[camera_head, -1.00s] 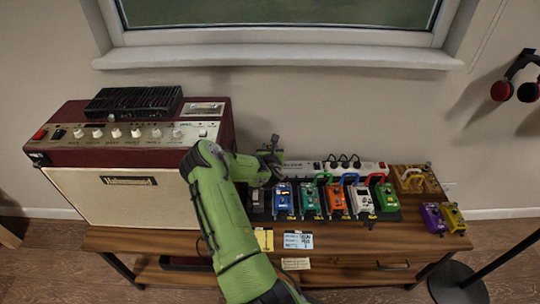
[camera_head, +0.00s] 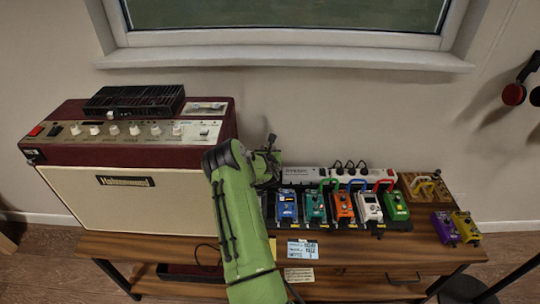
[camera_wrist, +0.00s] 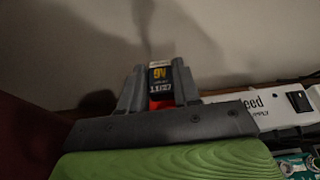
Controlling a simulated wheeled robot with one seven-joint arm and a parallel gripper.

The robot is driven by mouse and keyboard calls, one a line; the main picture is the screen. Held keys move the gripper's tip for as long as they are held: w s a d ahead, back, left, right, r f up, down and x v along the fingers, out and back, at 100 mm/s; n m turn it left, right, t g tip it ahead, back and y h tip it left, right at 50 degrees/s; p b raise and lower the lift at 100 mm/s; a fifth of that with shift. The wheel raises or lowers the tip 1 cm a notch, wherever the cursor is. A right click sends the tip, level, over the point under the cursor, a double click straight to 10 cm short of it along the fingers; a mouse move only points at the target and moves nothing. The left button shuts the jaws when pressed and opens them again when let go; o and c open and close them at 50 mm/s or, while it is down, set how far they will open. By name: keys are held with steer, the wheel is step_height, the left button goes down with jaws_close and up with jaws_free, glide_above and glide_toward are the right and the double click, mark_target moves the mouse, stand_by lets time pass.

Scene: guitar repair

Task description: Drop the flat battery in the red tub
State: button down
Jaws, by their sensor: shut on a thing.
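My gripper (camera_wrist: 160,90) is shut on a battery (camera_wrist: 160,74) in the wrist view. The battery's dark label reads "9V" and "11/27", with a red patch below it between the fingers. In the head view my gripper (camera_head: 269,156) is just right of the amplifier, above the back of the bench; the battery cannot be made out there. A dark red, low open container (camera_head: 190,273) shows partly on the shelf under the bench, partly hidden by the bench top and my arm; I cannot tell whether it is the red tub.
A dark red amplifier (camera_head: 120,195) fills the bench's left side. Several coloured pedals (camera_head: 342,207) stand in a row to the right, with a white power strip (camera_head: 320,178) behind. Purple (camera_head: 445,227) and yellow (camera_head: 466,226) pedals sit at the right end.

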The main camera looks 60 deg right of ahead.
step_height(320, 180, down, 5)
steer(key=b, duration=0.4)
steer(key=shift+f, duration=0.2)
steer(key=shift+r, duration=0.1)
steer(key=c, duration=0.7)
jaws_free()
steer(key=shift+c, duration=0.2)
steer(key=p+v, duration=0.3)
steer(key=v, duration=1.3)
steer(key=shift+p, duration=0.4)
